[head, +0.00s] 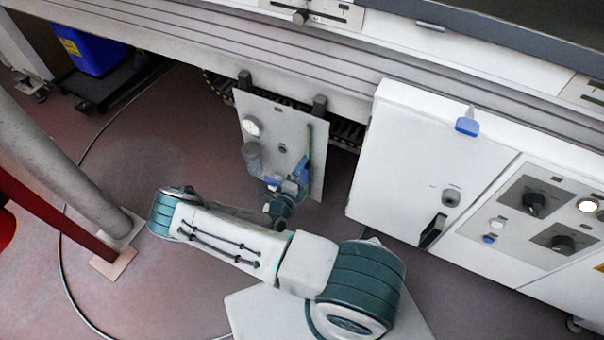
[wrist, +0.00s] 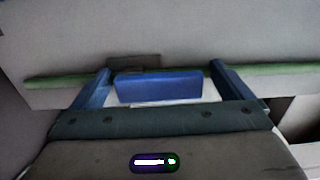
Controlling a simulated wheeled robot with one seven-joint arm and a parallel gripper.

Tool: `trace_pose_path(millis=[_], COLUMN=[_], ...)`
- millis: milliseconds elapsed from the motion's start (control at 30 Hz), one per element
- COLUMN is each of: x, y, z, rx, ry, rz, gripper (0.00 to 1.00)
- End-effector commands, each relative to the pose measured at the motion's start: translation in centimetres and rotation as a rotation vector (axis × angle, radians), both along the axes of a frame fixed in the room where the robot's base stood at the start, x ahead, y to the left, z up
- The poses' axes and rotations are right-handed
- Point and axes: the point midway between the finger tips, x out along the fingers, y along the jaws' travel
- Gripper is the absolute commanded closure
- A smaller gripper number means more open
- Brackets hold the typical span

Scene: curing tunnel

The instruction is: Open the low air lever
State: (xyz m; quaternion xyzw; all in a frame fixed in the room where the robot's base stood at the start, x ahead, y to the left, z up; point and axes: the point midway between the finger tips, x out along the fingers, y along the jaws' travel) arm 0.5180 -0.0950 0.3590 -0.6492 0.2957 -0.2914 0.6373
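The low air lever shows in the wrist view as a blue, block-shaped handle (wrist: 158,87) in front of a light grey panel. In the head view a small blue part (head: 289,187) shows low on that panel (head: 284,118), partly hidden by my wrist. My gripper (wrist: 161,70) is open, with one blue finger on each side of the handle and a clear gap to each. It also shows in the head view (head: 287,180), small and partly hidden at the panel's lower part. I cannot tell how far the handle reaches between the fingers.
The panel carries a round gauge (head: 252,125), a grey cylindrical fitting (head: 253,158) and a green strip (head: 309,138). A white cabinet (head: 415,150) with a blue-tipped handle (head: 467,126) stands to the right. A grey post (head: 65,170) and a cable lie left. Open floor lies between.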

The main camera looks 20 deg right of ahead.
Motion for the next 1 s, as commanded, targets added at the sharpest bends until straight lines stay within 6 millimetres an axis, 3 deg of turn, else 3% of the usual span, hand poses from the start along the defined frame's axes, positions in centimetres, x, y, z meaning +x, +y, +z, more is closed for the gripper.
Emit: trace_pose_path(millis=[367,800,1000], x=[-0.6,-6.7,-8.5], y=[0.7,7.8,9.9], z=[0.0,0.1,0.1], rx=[0.002,0.003,0.002], ry=[0.001,0.001,0.001], rz=[-0.002,0.002,0.002], gripper=[0.02,0.02,0.02])
